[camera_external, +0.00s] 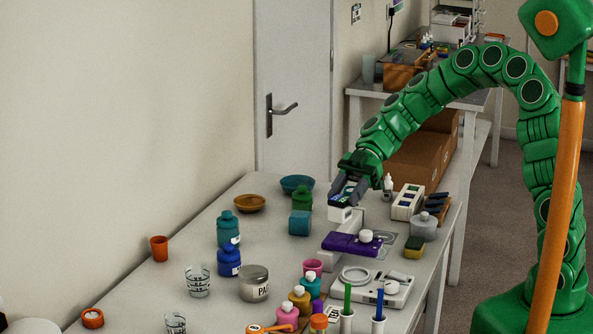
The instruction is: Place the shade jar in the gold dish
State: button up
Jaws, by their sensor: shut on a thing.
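The gold dish (249,204) is a shallow, round brownish-gold dish on the far left part of the white table, beside the wall. It looks empty. My gripper (343,201) is shut and points down above the table, to the right of the dish and well apart from it.
A teal bottle (228,229) stands in front of the dish. The purple-based stand (345,243) is below my gripper.

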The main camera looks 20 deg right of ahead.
jog(key=w+r+m+t+y, duration=0.2)
jog(key=w+m+t, duration=0.5)
jog(key=w, duration=1.9)
send_over(250, 204)
jog(key=s+d, duration=0.2)
notch_tip(250, 204, down, 10)
jog(key=shift+w+a+f, duration=0.1)
jog(key=shift+f, duration=1.45)
jog(key=shift+f, duration=0.35)
